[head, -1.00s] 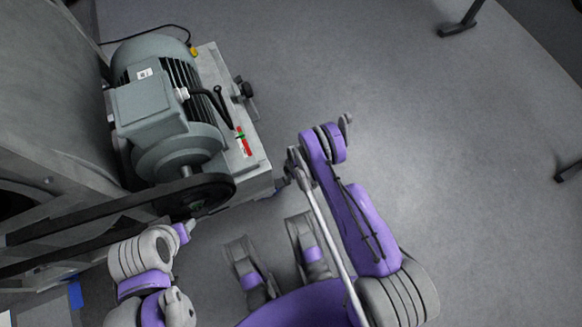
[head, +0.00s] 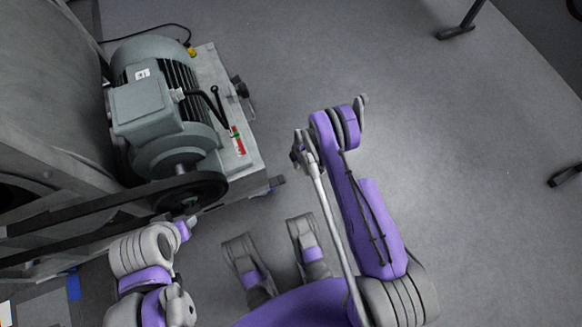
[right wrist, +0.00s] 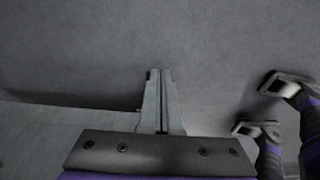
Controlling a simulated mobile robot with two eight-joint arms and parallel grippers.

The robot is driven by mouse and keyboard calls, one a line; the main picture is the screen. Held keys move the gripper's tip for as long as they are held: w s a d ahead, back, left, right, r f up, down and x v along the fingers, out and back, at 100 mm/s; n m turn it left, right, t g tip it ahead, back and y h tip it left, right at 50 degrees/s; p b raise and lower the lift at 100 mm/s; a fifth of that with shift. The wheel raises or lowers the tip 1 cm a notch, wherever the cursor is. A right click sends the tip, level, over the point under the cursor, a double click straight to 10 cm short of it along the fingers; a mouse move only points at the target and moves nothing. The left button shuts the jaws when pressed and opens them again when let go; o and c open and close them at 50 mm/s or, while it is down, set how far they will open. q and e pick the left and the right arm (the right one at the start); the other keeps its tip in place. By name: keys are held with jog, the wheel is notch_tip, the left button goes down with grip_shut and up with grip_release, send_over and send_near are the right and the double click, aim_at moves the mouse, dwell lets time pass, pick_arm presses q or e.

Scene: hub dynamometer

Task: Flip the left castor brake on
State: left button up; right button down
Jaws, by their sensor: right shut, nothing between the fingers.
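A small dark part with a blue piece (head: 275,182) sticks out at the near right corner of the motor's base (head: 250,165), low by the floor. It may be the castor brake, but it is too small to tell its position. My right gripper (head: 297,155) is above the floor, just right of that corner and apart from it. In the right wrist view its fingers (right wrist: 158,75) are shut and empty over bare floor. My left arm's end (head: 188,224) is by the belt at the lower left; its fingers cannot be made out.
A black belt (head: 100,207) runs left. A dark knob (head: 239,88) juts from the base's right side.

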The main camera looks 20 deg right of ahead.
jog(key=shift+d+r, duration=1.15)
jog(key=shift+r, duration=0.1)
